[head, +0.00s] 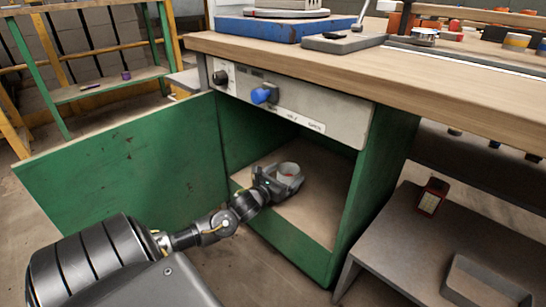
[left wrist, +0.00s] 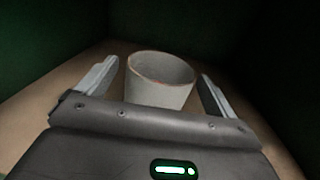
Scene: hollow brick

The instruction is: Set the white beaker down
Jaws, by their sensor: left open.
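The white beaker (head: 289,170) stands upright on the wooden floor of the green cabinet (head: 343,200), whose door is open. It also shows in the left wrist view (left wrist: 160,80), upright with its open rim up. My left gripper (head: 287,178) reaches into the cabinet and is open around the beaker. In the left wrist view its two fingers (left wrist: 160,88) stand on either side of the beaker, with a visible gap on each side. My right gripper is not in view.
The open green door (head: 125,160) is left of my arm. A panel with a blue knob (head: 264,94) runs above the opening, under the wooden worktop (head: 400,75). A low grey table (head: 410,245) with a small red and black device (head: 432,197) stands at right.

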